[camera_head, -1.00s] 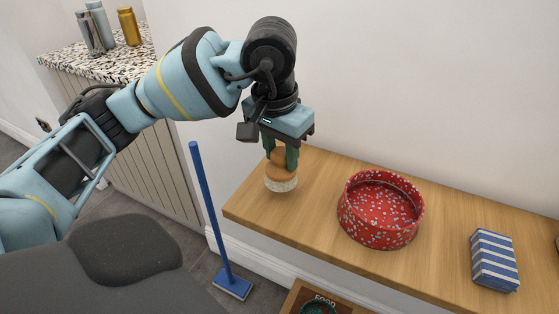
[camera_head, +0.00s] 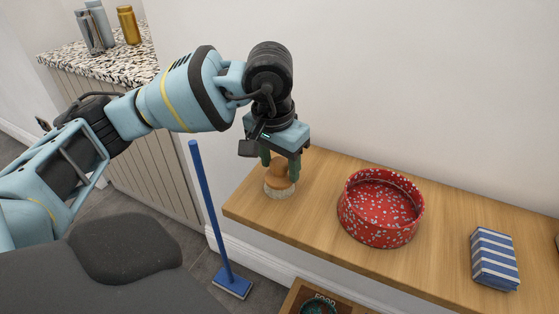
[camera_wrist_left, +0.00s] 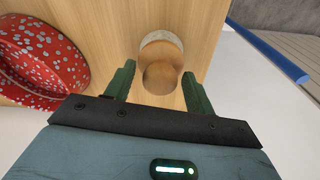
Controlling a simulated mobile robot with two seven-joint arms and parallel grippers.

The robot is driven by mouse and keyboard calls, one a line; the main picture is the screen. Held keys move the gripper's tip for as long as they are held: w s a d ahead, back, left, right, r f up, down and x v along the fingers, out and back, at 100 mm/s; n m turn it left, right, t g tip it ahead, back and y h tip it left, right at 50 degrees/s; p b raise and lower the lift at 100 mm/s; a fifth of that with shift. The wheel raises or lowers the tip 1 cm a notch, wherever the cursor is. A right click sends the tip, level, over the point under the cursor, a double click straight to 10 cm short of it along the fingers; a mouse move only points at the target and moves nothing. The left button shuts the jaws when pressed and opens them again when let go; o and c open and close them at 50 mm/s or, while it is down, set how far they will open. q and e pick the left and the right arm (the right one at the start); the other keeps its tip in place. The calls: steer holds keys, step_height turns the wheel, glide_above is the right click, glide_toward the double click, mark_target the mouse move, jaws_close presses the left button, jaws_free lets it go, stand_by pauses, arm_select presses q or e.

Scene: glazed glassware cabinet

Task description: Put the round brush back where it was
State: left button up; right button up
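The round brush (camera_head: 279,185) has a wooden knob and body over pale bristles. It stands upright on the wooden shelf (camera_head: 245,205), near its left end. In the left wrist view the brush (camera_wrist_left: 161,60) shows between the two green fingers, with a visible gap on the left side. My left gripper (camera_head: 279,169) is above the brush, fingers spread on either side of the knob; it also shows in the left wrist view (camera_wrist_left: 158,88). It looks open and not clamped on the knob. My right gripper is not in view.
A red speckled bowl (camera_head: 381,208) stands right of the brush. A blue-and-white striped box (camera_head: 494,259) lies farther right. A blue-handled broom (camera_head: 212,215) stands in front of the shelf's left end. A box marked FOOD (camera_head: 296,298) is below. Bare shelf lies between brush and bowl.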

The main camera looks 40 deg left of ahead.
mark_target(274, 166)
arm_select(q)
steer(key=shift+r, duration=0.15)
step_height(274, 166, up, 12)
steer(key=s+p, duration=0.1)
steer(key=shift+s, duration=0.25)
stand_by(0.3)
